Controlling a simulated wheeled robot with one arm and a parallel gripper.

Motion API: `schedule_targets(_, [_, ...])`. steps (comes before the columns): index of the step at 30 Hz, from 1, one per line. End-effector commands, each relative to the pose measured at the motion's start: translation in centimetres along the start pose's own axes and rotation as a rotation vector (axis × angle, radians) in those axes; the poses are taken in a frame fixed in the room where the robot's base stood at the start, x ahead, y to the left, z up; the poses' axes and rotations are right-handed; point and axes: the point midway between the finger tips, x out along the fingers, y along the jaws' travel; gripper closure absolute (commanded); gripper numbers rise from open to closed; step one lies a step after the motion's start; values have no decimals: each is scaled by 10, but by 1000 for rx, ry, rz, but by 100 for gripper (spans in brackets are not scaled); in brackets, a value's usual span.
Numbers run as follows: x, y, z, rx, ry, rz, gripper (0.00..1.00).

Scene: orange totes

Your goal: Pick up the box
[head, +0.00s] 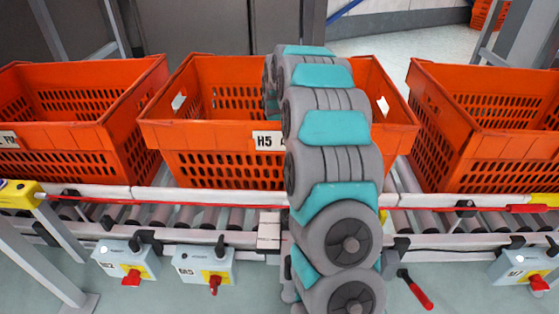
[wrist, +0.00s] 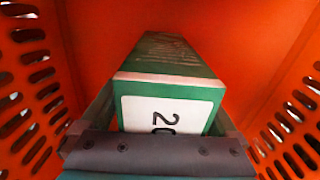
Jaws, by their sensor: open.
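A green box (wrist: 172,58) with a white label reading "20" shows in the wrist view, inside an orange tote (wrist: 268,50). My gripper (wrist: 163,103) is open, with one finger on each side of the box's near end. I cannot tell whether the fingers touch it. In the head view my arm reaches into the middle orange tote (head: 220,170). My arm and the tote walls hide the gripper and the box there.
Another orange tote stands on the left (head: 75,140) and one on the right (head: 490,150). The totes rest on a roller conveyor (head: 150,214) with a rail along its front. Control boxes with red switches (head: 205,264) hang below. The tote walls surround my gripper closely.

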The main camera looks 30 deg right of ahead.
Motion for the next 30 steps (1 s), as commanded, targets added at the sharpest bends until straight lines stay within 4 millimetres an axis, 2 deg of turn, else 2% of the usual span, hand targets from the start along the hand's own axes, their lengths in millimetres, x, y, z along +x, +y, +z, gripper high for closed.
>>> schedule_targets(2, [0, 0, 0, 0, 0, 0, 11])
schedule_targets(25, [-1, 0, 0, 0, 0, -1, 97])
schedule_targets(26, [-1, 0, 0, 0, 0, -2, 100])
schedule_targets(30, [-1, 0, 0, 0, 0, -1, 100])
